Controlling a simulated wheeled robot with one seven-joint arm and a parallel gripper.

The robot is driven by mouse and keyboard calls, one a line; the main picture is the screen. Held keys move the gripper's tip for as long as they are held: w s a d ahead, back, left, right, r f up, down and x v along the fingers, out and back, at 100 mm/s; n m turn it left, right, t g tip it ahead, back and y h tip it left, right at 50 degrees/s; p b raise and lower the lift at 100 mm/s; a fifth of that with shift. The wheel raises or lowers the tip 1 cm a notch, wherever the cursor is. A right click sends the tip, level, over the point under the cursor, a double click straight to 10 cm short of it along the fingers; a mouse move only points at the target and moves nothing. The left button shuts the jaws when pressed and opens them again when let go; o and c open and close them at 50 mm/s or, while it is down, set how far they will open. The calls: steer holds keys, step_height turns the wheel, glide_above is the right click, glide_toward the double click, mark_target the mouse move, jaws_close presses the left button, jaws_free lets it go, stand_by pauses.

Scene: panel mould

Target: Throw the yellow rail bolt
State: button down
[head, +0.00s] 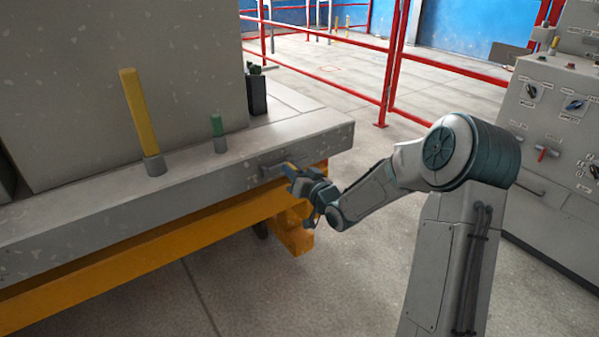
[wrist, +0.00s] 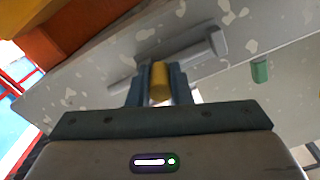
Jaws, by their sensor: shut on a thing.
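The yellow rail bolt shows in the wrist view as a short yellow handle (wrist: 159,80) between my two fingers. In the head view a little of its yellow (head: 289,167) shows at the front face of the grey rail, beside a grey housing (head: 277,169). My gripper (head: 294,174) is at the rail's front face near its right end. It is shut on the yellow handle in the wrist view (wrist: 160,88). My fingers hide part of the handle, and the bolt's inner end is not visible.
A tall yellow post (head: 138,112) and a short green post (head: 218,132) stand on the grey rail (head: 200,192). An orange beam (head: 150,245) runs below it. A black box (head: 257,93) stands behind. A control cabinet (head: 550,130) is at right. Red railings (head: 395,60) cross the back.

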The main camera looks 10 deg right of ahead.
steer(key=shift+d, duration=0.2)
steer(key=c, duration=1.3)
jaws_free()
steer(key=shift+w+d, duration=0.1)
steer(key=shift+d, duration=0.05)
steer(key=p+v, duration=0.2)
steer(key=v, duration=1.1)
steer(key=shift+s+d, duration=0.1)
steer(key=shift+s, duration=0.2)
